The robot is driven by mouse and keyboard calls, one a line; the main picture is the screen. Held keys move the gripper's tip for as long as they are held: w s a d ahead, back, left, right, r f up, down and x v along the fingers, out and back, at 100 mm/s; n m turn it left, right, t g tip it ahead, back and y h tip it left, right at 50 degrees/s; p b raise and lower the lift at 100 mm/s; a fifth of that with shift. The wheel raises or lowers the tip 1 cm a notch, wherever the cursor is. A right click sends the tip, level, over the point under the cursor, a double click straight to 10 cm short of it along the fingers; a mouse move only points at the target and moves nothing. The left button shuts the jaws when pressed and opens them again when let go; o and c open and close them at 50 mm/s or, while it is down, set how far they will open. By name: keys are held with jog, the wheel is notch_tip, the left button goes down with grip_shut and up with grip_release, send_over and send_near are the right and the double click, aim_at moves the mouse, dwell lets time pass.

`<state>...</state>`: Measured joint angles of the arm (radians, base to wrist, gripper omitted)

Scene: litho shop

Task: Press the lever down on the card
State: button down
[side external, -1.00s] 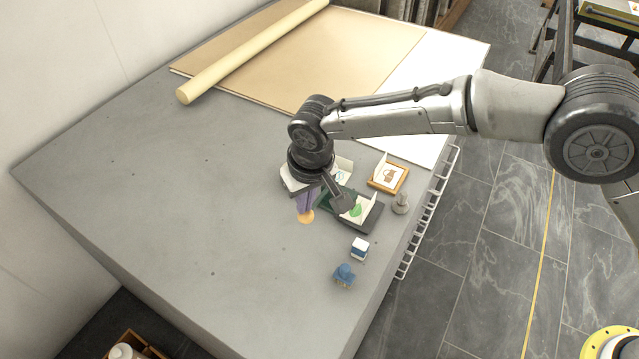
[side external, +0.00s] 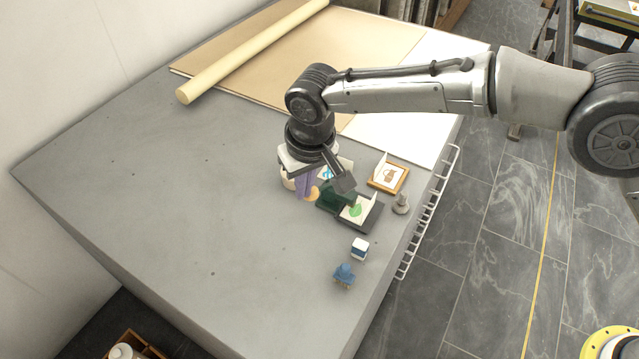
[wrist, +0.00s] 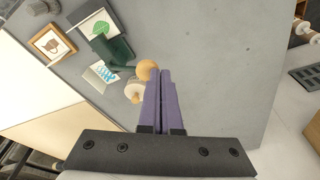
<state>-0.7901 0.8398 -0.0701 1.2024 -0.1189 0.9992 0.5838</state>
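A dark green press (side external: 338,196) stands on the grey table, also in the wrist view (wrist: 116,49). Its lever ends in a round orange-tan knob (side external: 312,194), which shows in the wrist view (wrist: 147,69). A white card with a green leaf (side external: 356,210) lies on the press's dark base, also in the wrist view (wrist: 102,28). My gripper (side external: 305,197) points down with its purple fingers together and nothing between them. In the wrist view the fingertips (wrist: 160,72) are right beside the knob. I cannot tell whether they touch it.
A wood-framed card (side external: 388,175), a grey weight-like piece (side external: 400,204), a blue-and-white block (side external: 360,249) and a blue brush-like item (side external: 344,275) are near the press. A white roll (wrist: 134,92) sits close to my fingers. The table's left side is clear.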

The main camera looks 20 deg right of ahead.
jog(key=shift+r, duration=2.85)
